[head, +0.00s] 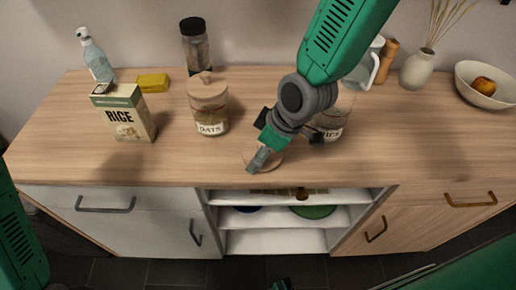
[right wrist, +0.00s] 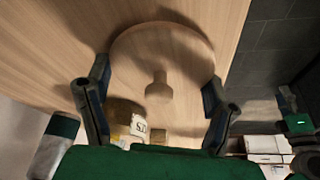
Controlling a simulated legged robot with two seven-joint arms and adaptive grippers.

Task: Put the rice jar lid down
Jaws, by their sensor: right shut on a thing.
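The rice jar lid is a round wooden disc with a knob, seen close in the right wrist view (right wrist: 145,48) between my right gripper's two fingers (right wrist: 157,82). My right gripper (head: 258,160) is shut on the lid by its rim. In the head view the lid (head: 273,158) is partly hidden behind the gripper, low over the counter near its front edge. I cannot tell whether it touches the wood. The rice jar (head: 333,128) is glass and stands to the right, partly covered by my right arm.
The wooden counter (head: 180,160) is clear to the lid's left. A lidded oats jar (head: 210,110) stands behind left, with a rice box (head: 125,114), yellow sponge (head: 153,82) and bottle (head: 96,58) further left. A bowl (head: 487,88) and vase (head: 418,70) are at right.

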